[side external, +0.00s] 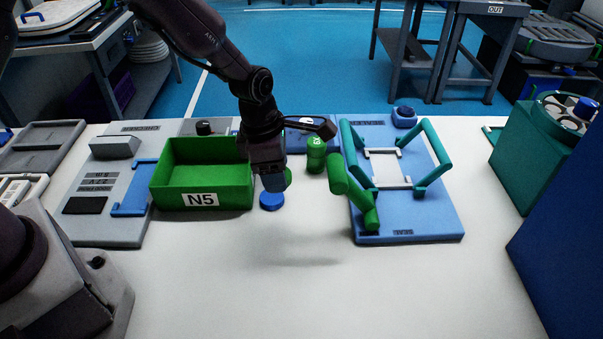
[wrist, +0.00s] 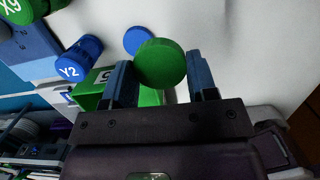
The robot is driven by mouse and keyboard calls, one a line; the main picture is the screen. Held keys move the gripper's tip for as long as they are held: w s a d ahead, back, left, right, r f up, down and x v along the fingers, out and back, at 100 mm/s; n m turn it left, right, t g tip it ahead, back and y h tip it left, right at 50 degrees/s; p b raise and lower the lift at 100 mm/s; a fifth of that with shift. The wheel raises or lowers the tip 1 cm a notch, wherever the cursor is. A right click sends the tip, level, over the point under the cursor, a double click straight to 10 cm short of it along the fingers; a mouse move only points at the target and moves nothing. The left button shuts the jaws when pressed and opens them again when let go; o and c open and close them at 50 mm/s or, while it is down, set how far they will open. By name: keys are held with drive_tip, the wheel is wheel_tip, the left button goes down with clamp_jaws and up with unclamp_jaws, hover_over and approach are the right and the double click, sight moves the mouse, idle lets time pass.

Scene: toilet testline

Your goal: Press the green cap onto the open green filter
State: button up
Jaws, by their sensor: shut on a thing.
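My gripper (side external: 272,178) points down above the white table, just right of the green bin. In the wrist view my gripper (wrist: 164,72) is shut on a round green cap (wrist: 160,62), whose flat disc face shows between the blue fingers. In the side view only a sliver of the green cap (side external: 287,178) shows beside the fingers. A green filter (side external: 316,155) with a white mark stands upright to the right of my gripper, apart from it. A green body marked X9 (wrist: 22,10) is cut off at the wrist view's top left corner. I cannot tell which end is open.
A blue disc (side external: 271,201) lies on the table beneath my gripper. The green bin N5 (side external: 202,199) is at left. A blue fixture (side external: 430,220) with green and teal bars is at right. A blue Y2 cylinder (wrist: 80,58) shows in the wrist view. The front table is clear.

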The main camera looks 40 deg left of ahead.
drive_tip(key=s+a+r, duration=0.1)
drive_tip(key=s+r, duration=0.1)
drive_tip(key=s, duration=0.2)
wheel_tip(320, 180, up, 2)
hover_over(317, 141)
drive_tip(key=shift+w+a+r, duration=0.15)
drive_tip(key=shift+a+r, duration=0.05)
drive_tip(key=shift+s, duration=0.2)
drive_tip(key=shift+s+f, duration=0.1)
drive_tip(key=shift+f, duration=0.1)
drive_tip(key=shift+d+f, duration=0.1)
drive_tip(key=shift+f, duration=2.9)
drive_tip(key=shift+f, duration=0.15)
